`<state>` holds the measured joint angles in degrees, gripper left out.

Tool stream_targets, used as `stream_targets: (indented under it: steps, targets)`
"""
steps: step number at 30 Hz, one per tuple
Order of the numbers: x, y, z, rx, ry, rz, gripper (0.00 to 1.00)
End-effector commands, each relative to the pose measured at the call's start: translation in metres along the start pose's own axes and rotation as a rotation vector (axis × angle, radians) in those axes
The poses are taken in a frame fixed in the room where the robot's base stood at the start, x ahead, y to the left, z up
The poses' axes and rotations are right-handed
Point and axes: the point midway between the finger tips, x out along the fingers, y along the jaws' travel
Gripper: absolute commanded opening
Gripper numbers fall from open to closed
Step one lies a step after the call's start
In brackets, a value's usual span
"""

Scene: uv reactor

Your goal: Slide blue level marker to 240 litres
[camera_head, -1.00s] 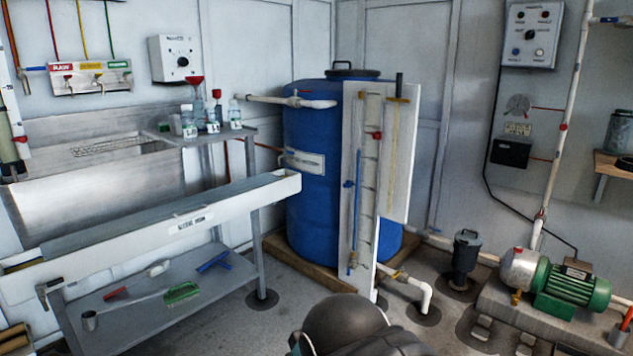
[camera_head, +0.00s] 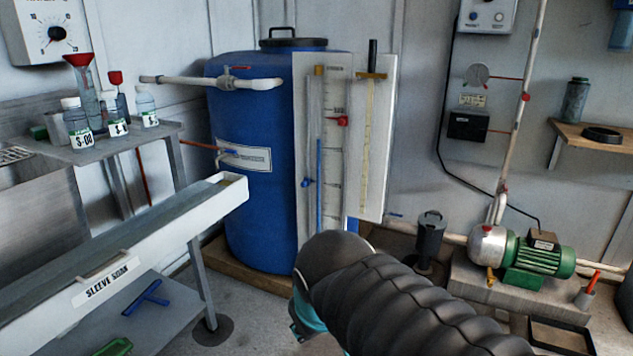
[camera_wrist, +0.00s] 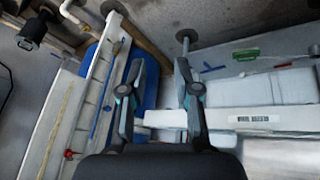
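The tall blue tank (camera_head: 250,170) stands in the back corner with a white gauge board (camera_head: 333,85) on its front. A clear sight tube on the board shows a blue column (camera_head: 319,200). A small blue marker (camera_head: 306,182) sits at the board's left edge, and a red marker (camera_head: 342,121) sits higher. The litre markings are too small to read. In the wrist view, my gripper (camera_wrist: 164,75) has its fingers spread and empty. The board (camera_wrist: 95,60) lies left of the fingers there, apart from them. In the head view, my arm hides the fingers and the board's lower part.
A white sleeve soak trough (camera_head: 130,240) runs along the left, near the tank. Bottles (camera_head: 76,122) stand on a grey shelf behind it. A dark canister (camera_head: 430,240) and a green pump (camera_head: 540,258) stand on the right. A white pipe with a valve (camera_head: 235,82) juts out left of the tank.

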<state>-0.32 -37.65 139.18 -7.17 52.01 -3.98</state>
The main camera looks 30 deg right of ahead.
Motion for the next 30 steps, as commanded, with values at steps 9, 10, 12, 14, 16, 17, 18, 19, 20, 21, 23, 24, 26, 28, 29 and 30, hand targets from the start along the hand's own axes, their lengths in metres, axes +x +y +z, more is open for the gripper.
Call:
stream_targets:
  steps: [9,10,12,14,16,17,18,19,20,21,23,24,26,28,29,30]
  targets:
    - [0.052,0.086,-0.088,-0.503,-0.17,0.316,0.31]
    - [0.057,0.094,-0.098,-0.554,-0.189,0.345,0.31]
    - [0.07,0.111,-0.121,-0.673,-0.236,0.412,0.31]
    - [0.082,0.124,-0.142,-0.775,-0.278,0.467,0.31]
    - [0.097,0.138,-0.167,-0.894,-0.328,0.531,0.31]
    - [0.104,0.144,-0.178,-0.944,-0.35,0.557,0.31]
    - [0.114,0.151,-0.193,-1.013,-0.381,0.593,0.31]
    - [0.121,0.155,-0.204,-1.064,-0.405,0.619,0.31]
    - [0.129,0.16,-0.215,-1.115,-0.429,0.645,0.31]
    - [0.139,0.165,-0.229,-1.182,-0.462,0.68,0.31]
    - [0.156,0.172,-0.251,-1.281,-0.513,0.732,0.31]
    - [0.167,0.176,-0.266,-1.347,-0.549,0.766,0.31]
    - [0.186,0.181,-0.287,-1.446,-0.603,0.817,0.31]
    - [0.208,0.184,-0.311,-1.559,-0.669,0.877,0.31]
    - [0.218,0.185,-0.321,-1.605,-0.696,0.903,0.31]
    - [0.23,0.185,-0.334,-1.664,-0.733,0.936,0.31]
